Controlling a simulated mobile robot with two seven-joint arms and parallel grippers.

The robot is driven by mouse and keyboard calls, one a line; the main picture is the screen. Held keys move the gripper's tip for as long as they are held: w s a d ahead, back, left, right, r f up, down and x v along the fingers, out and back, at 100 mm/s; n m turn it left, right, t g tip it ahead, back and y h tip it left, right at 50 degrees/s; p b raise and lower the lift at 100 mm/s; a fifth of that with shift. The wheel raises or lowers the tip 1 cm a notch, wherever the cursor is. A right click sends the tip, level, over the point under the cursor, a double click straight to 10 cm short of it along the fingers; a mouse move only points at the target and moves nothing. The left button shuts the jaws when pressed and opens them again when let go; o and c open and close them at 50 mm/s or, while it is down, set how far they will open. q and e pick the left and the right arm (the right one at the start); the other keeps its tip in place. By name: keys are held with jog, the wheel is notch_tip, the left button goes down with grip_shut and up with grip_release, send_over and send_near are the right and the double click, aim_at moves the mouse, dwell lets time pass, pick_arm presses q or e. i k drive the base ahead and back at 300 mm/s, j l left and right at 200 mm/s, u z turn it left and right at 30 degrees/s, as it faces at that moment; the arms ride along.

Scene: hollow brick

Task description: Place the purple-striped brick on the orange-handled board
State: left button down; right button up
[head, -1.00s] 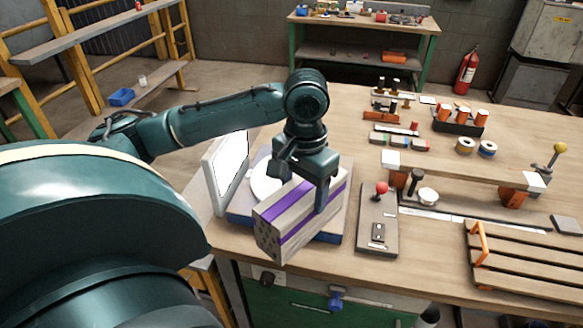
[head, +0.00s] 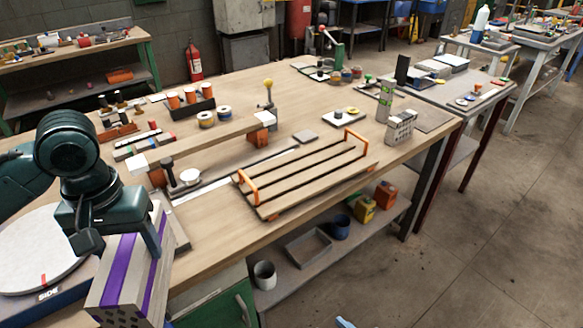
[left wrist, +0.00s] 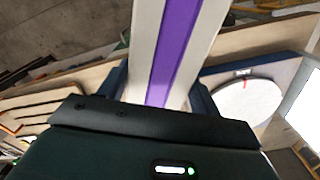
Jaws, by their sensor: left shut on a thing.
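The purple-striped brick (head: 128,272) is a pale hollow block with purple bands and holes in its near end. My left gripper (head: 128,236) is shut on it, at the lower left of the head view. In the left wrist view the brick (left wrist: 178,50) sits between the two fingers (left wrist: 158,92). The orange-handled board (head: 305,172) is slatted wood with an orange handle at each end. It lies on the bench to the right of the brick, and its slats are bare. My right gripper is not in view.
A round white plate (head: 38,250) on a blue base is left of the brick. A long wooden bar (head: 205,138) with white end blocks lies behind the board. Striped and grey blocks (head: 400,128) stand right of it. A shelf below holds cups and a tray (head: 308,248).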

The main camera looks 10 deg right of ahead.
aim_at(313, 174)
jog(key=l+u, duration=0.15)
jog(key=l, duration=0.65)
jog(key=i+l, duration=0.1)
jog(key=l, duration=0.3)
jog(key=i+l+u, duration=0.1)
jog(key=l, duration=0.3)
jog(key=i+l, duration=0.2)
jog(key=l, duration=0.15)
jog(key=i+l+u, duration=0.15)
jog(key=i+l, duration=0.05)
jog(key=l, duration=0.1)
